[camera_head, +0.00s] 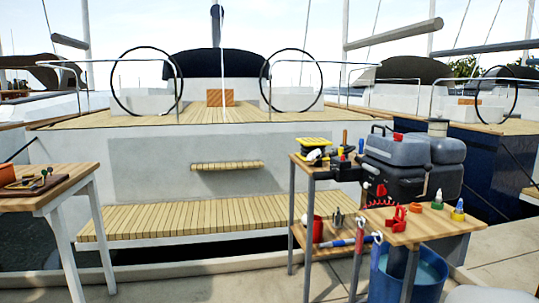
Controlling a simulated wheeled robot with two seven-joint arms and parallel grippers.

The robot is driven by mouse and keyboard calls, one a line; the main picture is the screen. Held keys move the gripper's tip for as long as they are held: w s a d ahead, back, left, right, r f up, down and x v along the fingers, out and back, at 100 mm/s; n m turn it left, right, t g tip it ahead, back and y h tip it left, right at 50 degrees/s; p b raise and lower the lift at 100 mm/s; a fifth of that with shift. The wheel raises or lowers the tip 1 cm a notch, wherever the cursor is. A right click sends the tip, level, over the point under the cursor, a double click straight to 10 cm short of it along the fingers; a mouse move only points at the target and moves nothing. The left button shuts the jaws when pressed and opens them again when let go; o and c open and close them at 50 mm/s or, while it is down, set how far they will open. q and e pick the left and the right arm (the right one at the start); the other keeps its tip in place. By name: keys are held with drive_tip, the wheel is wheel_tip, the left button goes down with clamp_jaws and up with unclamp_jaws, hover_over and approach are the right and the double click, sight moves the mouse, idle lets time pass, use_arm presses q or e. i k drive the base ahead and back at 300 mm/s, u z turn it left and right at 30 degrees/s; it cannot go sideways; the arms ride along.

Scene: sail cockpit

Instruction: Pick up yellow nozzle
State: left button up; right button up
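Neither of my grippers shows in the head view.
A white bottle (437,199), an orange ring (437,206) and a red clamp-like tool (397,219) share that table. Grey and black cases (400,165) stand behind it. A blue bucket (430,275) is below. Another table (45,198) stands at left, with open floor between.

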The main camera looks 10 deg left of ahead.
sight(341, 152)
drive_tip(key=u, duration=0.1)
drive_tip(key=i, duration=1.5)
drive_tip(key=z, duration=0.5)
